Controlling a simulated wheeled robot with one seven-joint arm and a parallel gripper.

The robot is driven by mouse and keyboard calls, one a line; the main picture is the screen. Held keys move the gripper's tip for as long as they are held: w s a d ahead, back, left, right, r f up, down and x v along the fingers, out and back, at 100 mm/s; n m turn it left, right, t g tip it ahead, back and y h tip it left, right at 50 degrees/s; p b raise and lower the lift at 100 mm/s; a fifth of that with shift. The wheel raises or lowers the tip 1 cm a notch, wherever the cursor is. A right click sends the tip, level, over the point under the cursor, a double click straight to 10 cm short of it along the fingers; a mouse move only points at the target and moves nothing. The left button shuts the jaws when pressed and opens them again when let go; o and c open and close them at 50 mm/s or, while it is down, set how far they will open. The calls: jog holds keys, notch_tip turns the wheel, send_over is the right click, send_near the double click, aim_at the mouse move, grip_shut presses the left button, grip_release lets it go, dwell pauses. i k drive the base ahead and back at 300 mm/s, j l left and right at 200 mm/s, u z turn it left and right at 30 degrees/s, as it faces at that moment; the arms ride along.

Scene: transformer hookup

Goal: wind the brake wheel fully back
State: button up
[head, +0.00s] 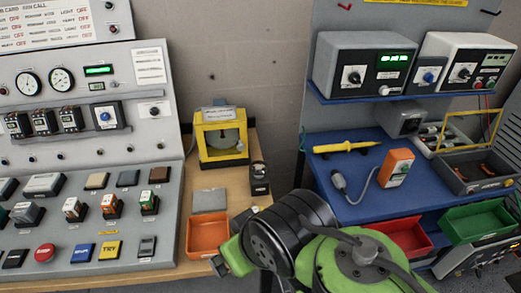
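A grey wheel (223,138), which looks like the brake wheel, sits inside a yellow frame (203,157) on the wooden bench. A small label lies on top of the housing. The wheel's exact turn position is too small to read. My arm reaches in from the bottom centre. Its green and dark end, where my gripper (222,264) seems to be, is low over the front of the bench, beside the orange tray and well short of the wheel. The fingers are not clear, so I cannot tell whether they are open or shut. I see nothing held.
An orange tray (208,236) and a grey plate (209,200) lie in front of the yellow frame. A small dark device (259,180) stands to its right. A control panel (95,190) borders the left. A blue bench (345,208) with a yellow probe (345,146) is right.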

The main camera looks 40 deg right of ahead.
aim_at(259, 168)
jog(key=z, duration=0.95)
